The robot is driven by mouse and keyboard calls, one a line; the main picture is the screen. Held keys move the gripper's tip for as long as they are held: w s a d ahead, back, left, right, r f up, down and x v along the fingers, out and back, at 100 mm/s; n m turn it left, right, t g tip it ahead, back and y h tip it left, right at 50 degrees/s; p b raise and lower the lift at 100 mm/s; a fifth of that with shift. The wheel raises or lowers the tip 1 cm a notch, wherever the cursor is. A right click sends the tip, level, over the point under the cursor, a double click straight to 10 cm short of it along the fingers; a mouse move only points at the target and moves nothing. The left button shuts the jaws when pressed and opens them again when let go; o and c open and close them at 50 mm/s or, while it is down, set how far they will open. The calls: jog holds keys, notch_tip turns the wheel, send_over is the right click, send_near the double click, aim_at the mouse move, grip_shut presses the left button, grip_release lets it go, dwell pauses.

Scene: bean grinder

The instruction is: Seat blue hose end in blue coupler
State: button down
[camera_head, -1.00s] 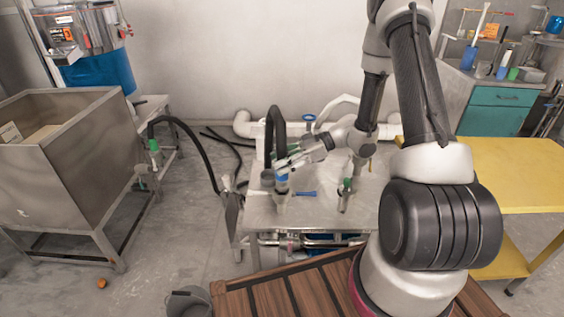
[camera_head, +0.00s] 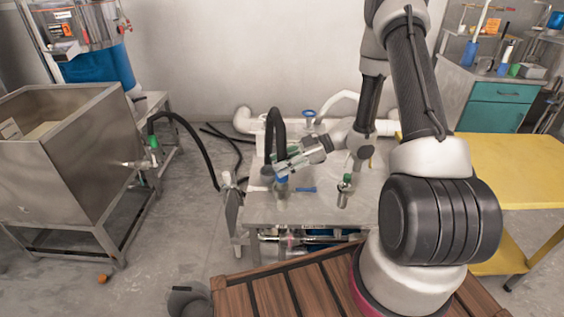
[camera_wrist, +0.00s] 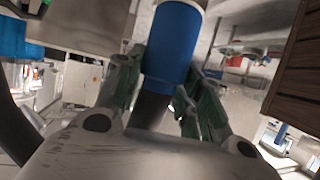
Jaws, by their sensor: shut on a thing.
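My gripper (camera_head: 281,170) is shut on the blue hose end (camera_wrist: 172,45), which sits between both fingers in the wrist view. Its black hose (camera_head: 275,128) arches up behind the fingers in the head view. In the head view, a little blue (camera_head: 281,179) shows just below the fingers, right above a grey metal fitting (camera_head: 281,194) on the metal table. The fitting's top is covered by the gripper and hose end. I cannot tell whether the hose end is above, touching or inside it.
A blue flat piece (camera_head: 306,189) lies between the two fittings. A steel hopper (camera_head: 60,160) with a green hose end (camera_head: 153,143) stands at left, a yellow table (camera_head: 510,170) at right.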

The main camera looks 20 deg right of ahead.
jog(key=shift+f, duration=1)
jog(key=c, duration=0.9)
grip_release()
jog(key=shift+o, duration=0.2)
jog(key=v, duration=1.2)
